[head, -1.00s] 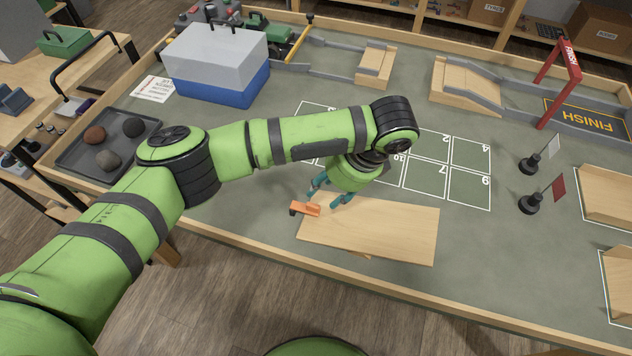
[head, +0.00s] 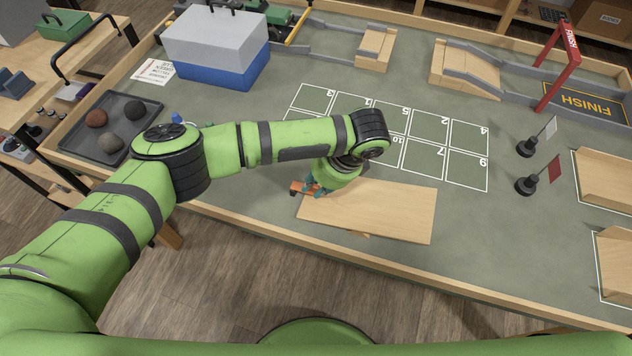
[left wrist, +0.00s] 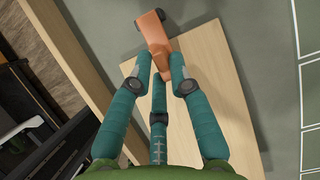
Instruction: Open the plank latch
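The plank (head: 385,212) is a pale flat wooden board near the table's front edge. An orange latch (head: 297,187) with a dark end sits at its left end. The latch also shows at the top of the left wrist view (left wrist: 153,32), sticking out past the plank's edge. My left gripper (head: 313,188) reaches down to the latch. In the left wrist view its teal fingertips (left wrist: 161,65) close in on both sides of the latch's near end, with no clear gap. The head view partly hides this contact. My right gripper is in neither view.
A grey and blue box (head: 215,50) and a tray of stones (head: 108,130) stand at the left. A numbered grid (head: 430,140) lies behind the plank. Two small flags (head: 528,184) and wooden ramps stand to the right. Bare table surrounds the plank.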

